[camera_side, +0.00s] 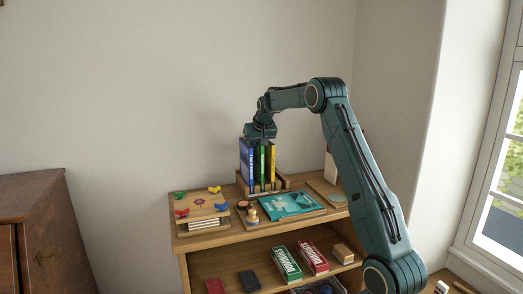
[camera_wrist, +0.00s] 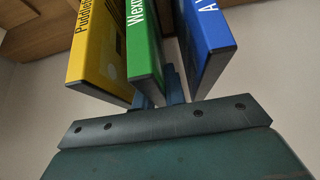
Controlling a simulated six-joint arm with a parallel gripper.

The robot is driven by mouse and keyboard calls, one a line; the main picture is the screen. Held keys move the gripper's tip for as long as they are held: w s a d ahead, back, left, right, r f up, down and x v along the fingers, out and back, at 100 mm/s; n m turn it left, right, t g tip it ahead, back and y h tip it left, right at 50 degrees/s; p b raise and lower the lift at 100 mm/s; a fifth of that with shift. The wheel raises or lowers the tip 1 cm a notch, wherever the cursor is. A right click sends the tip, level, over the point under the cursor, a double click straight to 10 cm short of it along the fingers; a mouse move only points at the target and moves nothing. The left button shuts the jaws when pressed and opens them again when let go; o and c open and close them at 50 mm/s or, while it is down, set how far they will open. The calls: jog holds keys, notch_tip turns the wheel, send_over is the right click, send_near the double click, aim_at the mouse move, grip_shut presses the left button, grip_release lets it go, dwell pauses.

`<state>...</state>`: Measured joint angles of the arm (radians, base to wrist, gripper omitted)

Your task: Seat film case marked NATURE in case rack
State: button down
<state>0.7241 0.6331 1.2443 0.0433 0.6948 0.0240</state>
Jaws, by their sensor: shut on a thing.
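The case rack (camera_side: 283,183) is a wooden stand on top of the shelf unit. A blue case (camera_side: 247,165), a green case (camera_side: 262,163) and a yellow case (camera_side: 271,160) stand upright side by side at it. My gripper (camera_side: 260,138) is above them, pointing down. In the wrist view, my gripper's fingers (camera_wrist: 160,96) are at the end of the green case (camera_wrist: 144,48), shut on it, between the yellow case (camera_wrist: 97,48) and the blue case (camera_wrist: 208,38). I cannot read NATURE on any spine, and cannot tell whether the green case touches the rack floor.
A teal flat case (camera_side: 290,204) lies in front of the rack. Dominoes boxes (camera_side: 287,262) sit on the lower shelf. The wall behind is clear.

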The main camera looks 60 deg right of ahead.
jog(key=shift+f, duration=0.3)
jog(key=c, duration=1.5)
grip_release()
jog(key=shift+o, duration=0.2)
jog(key=shift+r, duration=0.1)
jog(key=v, duration=1.2)
jog(key=shift+r, duration=0.1)
